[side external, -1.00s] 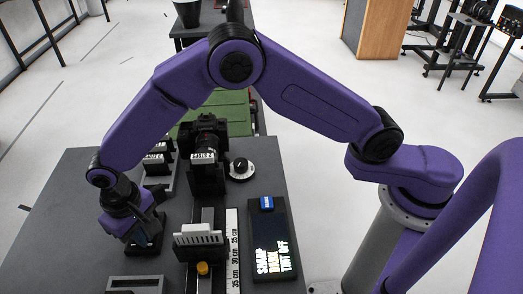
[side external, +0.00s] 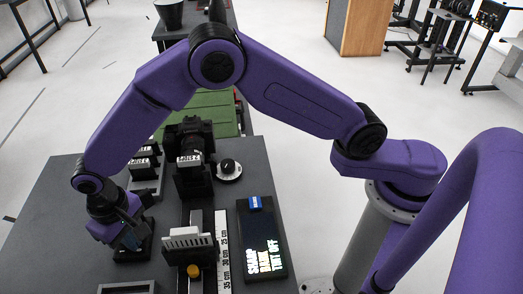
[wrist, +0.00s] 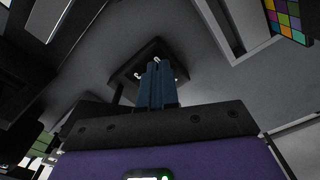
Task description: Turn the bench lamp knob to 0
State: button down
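A round black knob on a white dial (side external: 228,169) sits on the dark bench right of the camera; its setting is too small to read. I cannot tell whether this is the bench lamp knob. My gripper (side external: 130,242) is far to the left of it, pointing down at a small black box (side external: 146,248) near the bench's left side. In the wrist view my blue fingers (wrist: 157,82) are close together over this square black box (wrist: 127,73). Small white marks show beside the fingertips. The fingers hide the box's middle, so whether they grip anything is unclear.
A black camera (side external: 190,146) on a rail stands between my gripper and the dial. A grey finned block (side external: 187,239) and yellow knob (side external: 194,271) are nearer. A lit text panel (side external: 262,240) lies right. A grey tray (side external: 128,288) is at the front.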

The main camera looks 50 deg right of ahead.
jog(key=shift+w+d+f, duration=0.2)
jog(key=shift+d+f, duration=0.4)
jog(key=shift+d, duration=0.1)
jog(key=shift+w+d, duration=0.1)
jog(key=shift+d, duration=0.15)
jog(key=shift+w+d, duration=0.1)
jog(key=shift+d, duration=0.35)
jog(key=shift+s, duration=0.2)
jog(key=shift+s+d, duration=0.1)
jog(key=shift+s, duration=0.05)
notch_tip(320, 180, up, 6)
jog(key=shift+a+r, duration=0.15)
jog(key=shift+a, duration=0.2)
jog(key=shift+s+a, duration=0.1)
